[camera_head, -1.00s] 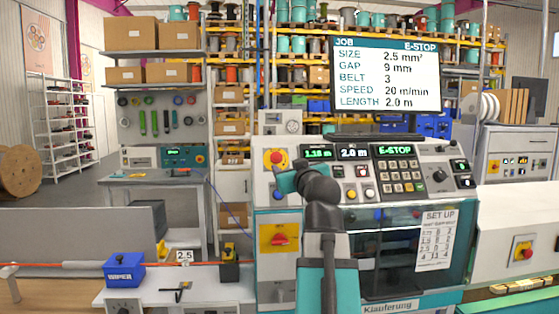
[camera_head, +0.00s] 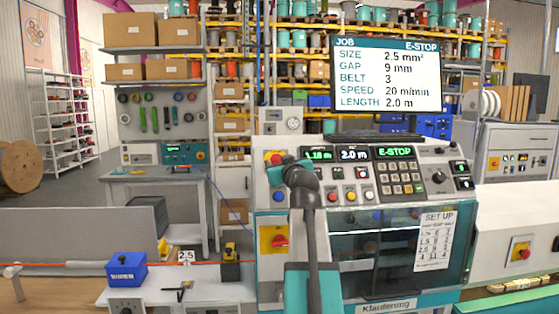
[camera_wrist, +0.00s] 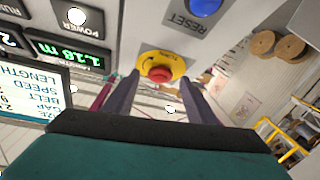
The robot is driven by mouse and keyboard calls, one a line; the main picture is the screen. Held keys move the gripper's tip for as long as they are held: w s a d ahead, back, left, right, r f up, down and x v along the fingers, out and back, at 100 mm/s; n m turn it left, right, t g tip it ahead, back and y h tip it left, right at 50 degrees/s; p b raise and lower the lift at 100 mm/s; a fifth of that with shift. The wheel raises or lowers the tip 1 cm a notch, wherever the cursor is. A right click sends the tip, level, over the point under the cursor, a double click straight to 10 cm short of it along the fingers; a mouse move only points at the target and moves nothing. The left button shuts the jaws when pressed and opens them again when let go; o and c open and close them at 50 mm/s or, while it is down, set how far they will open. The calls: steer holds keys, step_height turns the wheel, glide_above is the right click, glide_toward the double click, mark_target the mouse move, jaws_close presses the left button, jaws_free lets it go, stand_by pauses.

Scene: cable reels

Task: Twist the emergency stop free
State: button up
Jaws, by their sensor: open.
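The emergency stop is a red mushroom button (camera_wrist: 159,74) on a round yellow plate (camera_wrist: 150,59) at the top centre of the wrist view. In the head view the red button (camera_head: 275,158) shows at the upper left of the machine's panel, partly covered by my arm. My gripper (camera_wrist: 160,78) is open, one finger on each side of the button in the wrist picture. I cannot tell whether the fingers touch it or are still short of it. The fingertips are hidden in the head view. The screen (camera_head: 387,75) reads E-STOP.
A blue RESET button (camera_wrist: 204,5) and a white POWER button (camera_wrist: 77,15) sit near the stop. The panel display (camera_head: 394,151) also reads E-STOP. A red switch on yellow (camera_head: 277,240) is lower on the front. Another red button (camera_head: 524,253) is at the far right.

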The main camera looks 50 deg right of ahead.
steer(key=shift+x, duration=0.8)
steer(key=shift+c, duration=0.3)
steer(key=c, duration=1)
